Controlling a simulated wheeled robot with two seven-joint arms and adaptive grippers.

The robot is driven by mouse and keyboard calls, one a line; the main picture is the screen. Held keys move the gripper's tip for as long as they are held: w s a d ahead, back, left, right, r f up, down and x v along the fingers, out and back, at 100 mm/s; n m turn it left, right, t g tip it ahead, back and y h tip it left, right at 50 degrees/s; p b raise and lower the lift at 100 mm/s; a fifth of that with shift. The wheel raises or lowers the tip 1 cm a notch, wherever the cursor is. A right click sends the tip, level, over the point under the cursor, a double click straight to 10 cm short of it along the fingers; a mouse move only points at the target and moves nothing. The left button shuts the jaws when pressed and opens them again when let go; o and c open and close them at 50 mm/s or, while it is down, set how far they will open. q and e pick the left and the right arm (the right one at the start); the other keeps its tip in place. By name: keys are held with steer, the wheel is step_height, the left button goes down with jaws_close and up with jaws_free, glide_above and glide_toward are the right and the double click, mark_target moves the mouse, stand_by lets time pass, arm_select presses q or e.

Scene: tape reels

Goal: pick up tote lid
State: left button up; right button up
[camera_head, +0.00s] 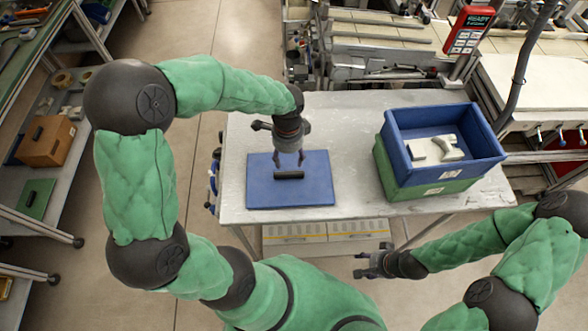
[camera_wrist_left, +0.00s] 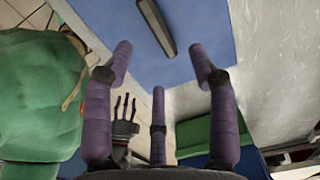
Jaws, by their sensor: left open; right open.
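The blue tote lid (camera_head: 262,191) lies flat on the left part of the white table. Its black bar handle (camera_head: 289,175) stands up near the lid's middle. My left gripper (camera_head: 290,162) is open above the lid, just behind the handle, with its fingers pointing down. In the left wrist view the lid (camera_wrist_left: 196,45) and handle (camera_wrist_left: 156,27) show beyond the spread fingers of my left gripper (camera_wrist_left: 160,80), and nothing is between them. My right gripper (camera_head: 366,264) is open and empty in front of the table's edge, away from the lid.
A blue tote (camera_head: 470,164) with white parts (camera_head: 434,149) inside sits on a green tote (camera_head: 432,191) at the right of the white table (camera_head: 345,130). The tabletop between lid and totes is clear. A red handheld device (camera_head: 468,32) stands behind. Shelves stand at the left.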

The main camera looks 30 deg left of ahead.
arm_select(q)
steer(key=b, duration=0.1)
glide_above(289, 174)
step_height(289, 174, down, 5)
steer(key=shift+a+r, duration=0.15)
steer(key=shift+f+b, duration=1.15)
steer(key=shift+f, duration=1.6)
jaws_close()
